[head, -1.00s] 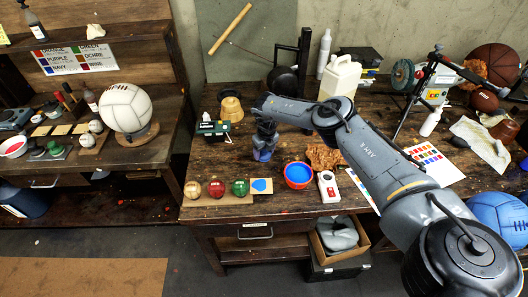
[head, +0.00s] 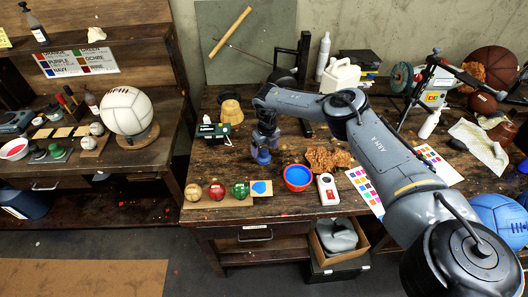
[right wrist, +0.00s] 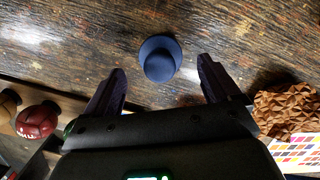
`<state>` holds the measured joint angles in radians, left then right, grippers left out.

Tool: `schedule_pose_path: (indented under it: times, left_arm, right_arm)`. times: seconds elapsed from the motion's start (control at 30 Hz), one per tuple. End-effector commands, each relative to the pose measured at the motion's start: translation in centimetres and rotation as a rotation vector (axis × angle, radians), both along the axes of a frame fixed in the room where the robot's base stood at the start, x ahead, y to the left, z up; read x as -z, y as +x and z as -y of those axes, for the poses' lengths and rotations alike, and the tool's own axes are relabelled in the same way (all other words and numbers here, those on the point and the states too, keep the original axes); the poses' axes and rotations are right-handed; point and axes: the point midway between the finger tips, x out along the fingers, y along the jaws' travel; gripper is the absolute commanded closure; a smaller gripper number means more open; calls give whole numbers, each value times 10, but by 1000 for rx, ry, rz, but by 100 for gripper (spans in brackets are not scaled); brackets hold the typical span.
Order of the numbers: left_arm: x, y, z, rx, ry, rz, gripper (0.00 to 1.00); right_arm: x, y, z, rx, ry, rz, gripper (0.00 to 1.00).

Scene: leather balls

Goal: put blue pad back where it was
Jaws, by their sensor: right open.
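The blue pad (head: 262,157) is a dark blue round pad with a knob, standing on the wooden table behind the row of small balls. It also shows in the right wrist view (right wrist: 160,60), upright on the bare wood. My right gripper (head: 264,142) hangs just above and beside it, partly covering it in the head view. In the right wrist view the right gripper (right wrist: 162,82) is open and empty. Its two fingers lie apart on either side of the pad's line, and neither touches it. My left gripper is not in view.
A bowl of blue paint (head: 297,177) and brown crumpled leather (head: 327,159) stand right of the pad. A green pad (head: 57,151) is on the left bench (head: 120,165).

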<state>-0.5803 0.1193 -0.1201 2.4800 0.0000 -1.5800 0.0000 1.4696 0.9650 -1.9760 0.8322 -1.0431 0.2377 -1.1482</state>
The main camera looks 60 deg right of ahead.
Motion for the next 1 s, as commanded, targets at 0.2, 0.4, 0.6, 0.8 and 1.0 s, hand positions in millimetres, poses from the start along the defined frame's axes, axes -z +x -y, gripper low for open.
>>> schedule_pose_path:
  times: [0.2,0.4,0.6,0.8,1.0]
  left_arm:
    - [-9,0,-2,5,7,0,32]
    - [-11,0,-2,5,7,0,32]
    - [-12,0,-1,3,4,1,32]
    - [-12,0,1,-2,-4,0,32]
    - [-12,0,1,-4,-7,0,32]
  right_arm:
    - [-42,-4,-2,0,0,4,10]
    - [-66,-7,-3,-1,0,2,10]
    - [-75,-8,-3,-1,0,1,10]
    - [-76,-8,-4,-2,-1,1,10]
    - [-76,-8,-4,-1,-1,1,10]
